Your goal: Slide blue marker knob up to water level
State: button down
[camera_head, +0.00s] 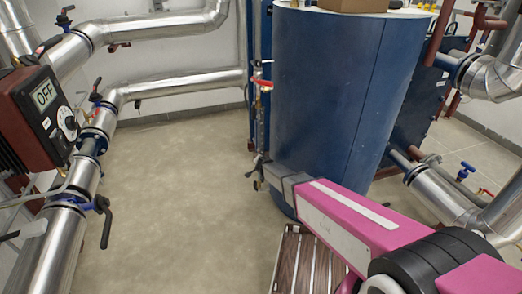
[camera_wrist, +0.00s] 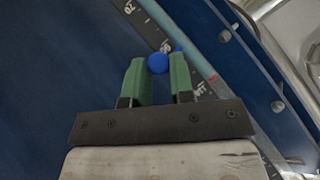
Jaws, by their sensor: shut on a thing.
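The blue marker knob (camera_wrist: 158,64) is between the green fingertips of my gripper (camera_wrist: 160,69) in the wrist view, and the fingers are shut on it. Behind it a dark scale strip (camera_wrist: 143,23) with white numbers runs diagonally beside a pale gauge tube (camera_wrist: 190,55). I cannot clearly make out the water level in the tube. In the head view my gripper (camera_head: 262,174) is at the lower part of the gauge on the left side of the blue tank (camera_head: 325,90). The knob is too small to tell there.
A red-handled valve (camera_head: 263,84) sits higher on the gauge line. A wooden slatted pallet (camera_head: 305,262) lies below my arm. Silver pipes and a control box (camera_head: 42,110) reading OFF stand at the left. The floor (camera_head: 180,190) between is clear.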

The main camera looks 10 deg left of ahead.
aim_at(261, 149)
jog(key=shift+r, duration=1.85)
jog(key=shift+r, duration=0.25)
jog(key=c, duration=0.9)
grip_release()
jog(key=shift+s, duration=0.1)
